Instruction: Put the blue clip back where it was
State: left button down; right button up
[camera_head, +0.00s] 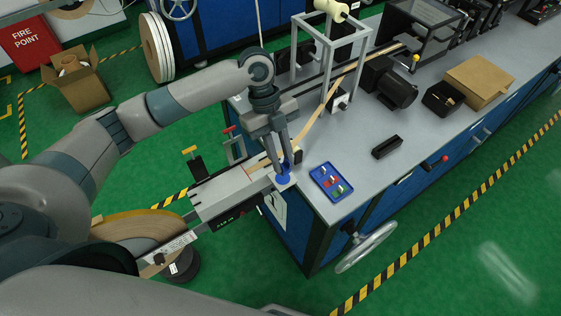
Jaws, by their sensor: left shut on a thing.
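The blue clip (284,178) is a small blue piece between and below the fingertips of my left gripper (282,164). My left gripper points down and is shut on it, at the near left corner of the grey bench top. The fingers hide part of the clip, and I cannot tell whether it touches the surface below. A tan tape (315,122) runs along the bench and passes close behind the gripper. My right gripper is not in view.
A blue tray (331,182) with small coloured pieces lies right of the gripper. A black block (387,147) and a motor (389,83) stand farther right. A metal frame (331,60) rises behind. A handwheel (366,247) sticks out at the front. Bench top between tray and block is clear.

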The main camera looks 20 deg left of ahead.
pick_arm(q)
jog(key=shift+w+a+f, duration=0.2)
jog(key=shift+w+f, duration=0.05)
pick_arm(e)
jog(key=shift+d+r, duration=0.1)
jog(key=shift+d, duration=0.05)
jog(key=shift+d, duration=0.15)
pick_arm(q)
jog(key=shift+f+p, duration=0.45)
notch_tip(320, 180, down, 2)
jog(key=shift+p, duration=0.5)
jog(key=shift+f, duration=0.55)
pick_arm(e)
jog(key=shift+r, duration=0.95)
pick_arm(q)
jog(key=shift+f, duration=0.15)
